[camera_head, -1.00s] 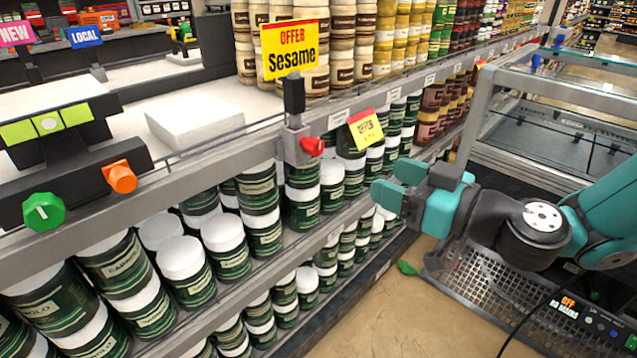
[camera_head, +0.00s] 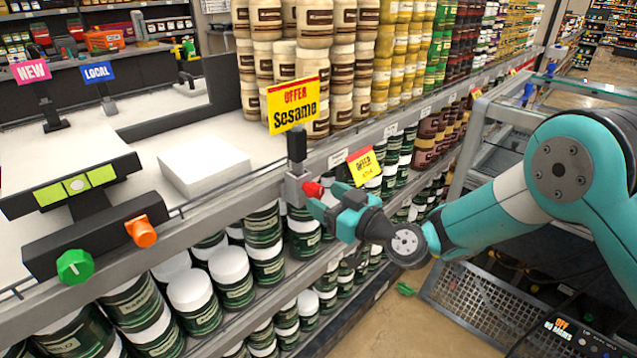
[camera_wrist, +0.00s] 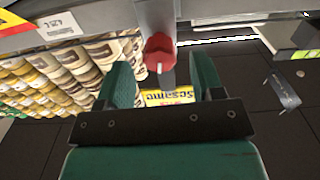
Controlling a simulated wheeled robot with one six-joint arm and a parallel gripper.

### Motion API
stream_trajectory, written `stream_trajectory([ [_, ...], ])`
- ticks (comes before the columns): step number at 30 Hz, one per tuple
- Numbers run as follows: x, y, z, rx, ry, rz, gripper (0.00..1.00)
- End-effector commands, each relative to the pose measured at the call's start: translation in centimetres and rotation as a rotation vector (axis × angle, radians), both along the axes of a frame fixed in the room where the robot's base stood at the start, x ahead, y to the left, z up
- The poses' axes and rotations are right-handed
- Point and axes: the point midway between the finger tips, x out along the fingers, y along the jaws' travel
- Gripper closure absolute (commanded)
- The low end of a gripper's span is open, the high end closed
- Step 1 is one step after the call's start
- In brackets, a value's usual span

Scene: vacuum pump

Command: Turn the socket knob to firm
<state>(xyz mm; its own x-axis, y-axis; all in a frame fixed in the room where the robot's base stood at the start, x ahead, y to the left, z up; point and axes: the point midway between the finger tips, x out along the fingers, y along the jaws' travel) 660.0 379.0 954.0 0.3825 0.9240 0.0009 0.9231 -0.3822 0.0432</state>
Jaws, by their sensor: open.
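A red knob (camera_head: 314,189) sticks out from a grey bracket (camera_head: 297,188) on the shelf's front rail, below the yellow Sesame sign (camera_head: 293,104). My gripper (camera_head: 328,198) is at the red knob, with its teal fingers open. In the wrist view the red knob (camera_wrist: 159,48) lies between and just beyond the spread fingertips of my gripper (camera_wrist: 160,66), with a gap visible on both sides. A pale pointer line shows on the knob's face. No setting label such as "firm" can be read.
A dark box at left carries an orange knob (camera_head: 141,231) and a green knob (camera_head: 75,266). Stacked jars (camera_head: 232,276) fill the shelves below. A glass-topped case stands at right.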

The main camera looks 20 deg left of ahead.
Motion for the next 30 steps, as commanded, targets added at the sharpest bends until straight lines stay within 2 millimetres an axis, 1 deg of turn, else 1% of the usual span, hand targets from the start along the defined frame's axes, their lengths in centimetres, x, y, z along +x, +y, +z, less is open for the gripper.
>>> stream_trajectory([
  [1, 0.2, 0.8, 0.2, 0.0, -0.001, 0.002, 0.39],
  [3, 0.6, 1.6, 0.1, -0.001, -0.002, 0.003, 0.39],
  [6, 0.9, 2.4, 0.0, -0.001, -0.001, 0.002, 0.39],
  [10, 1.2, 2.8, 0.0, -0.001, -0.001, 0.0, 0.39],
  [17, 1.2, 2.8, -0.1, -0.001, 0.0, 0.0, 0.39],
  [20, 1.2, 2.8, -0.1, -0.001, 0.0, 0.0, 0.6],
  [21, 1.2, 2.8, -0.1, -0.001, 0.0, 0.0, 0.69],
  [24, 1.2, 2.8, 0.0, -0.001, 0.0, 0.0, 0.88],
  [30, 1.2, 2.8, -0.1, 0.002, 0.008, 0.001, 0.88],
])
